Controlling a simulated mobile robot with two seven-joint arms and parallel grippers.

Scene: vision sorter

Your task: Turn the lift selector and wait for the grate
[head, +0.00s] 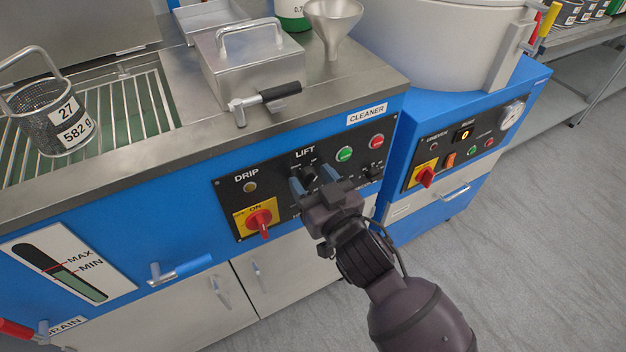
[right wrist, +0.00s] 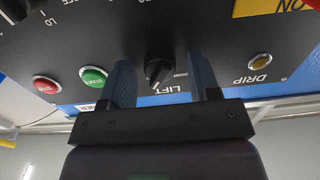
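The lift selector is a black rotary knob (right wrist: 158,70) on the dark control panel (head: 225,191), under the label LIFT. In the head view it is partly hidden by my right gripper (head: 305,185). In the right wrist view, which shows the panel upside down, the right gripper's two blue-grey fingers (right wrist: 163,82) stand apart on either side of the knob, with gaps visible to it. The gripper is open. The grate (head: 140,105) is a rack of metal bars over a green-looking tank at the upper left. My left gripper is not in view.
A basket (head: 55,122) labelled 27, 582 g stands on the grate. Beside the selector are a green button (head: 345,154), a red button (head: 377,141), the drip lamp (head: 250,187) and a red-yellow main switch (head: 260,222). A lidded steel box (head: 250,65) with a black-handled lever sits above.

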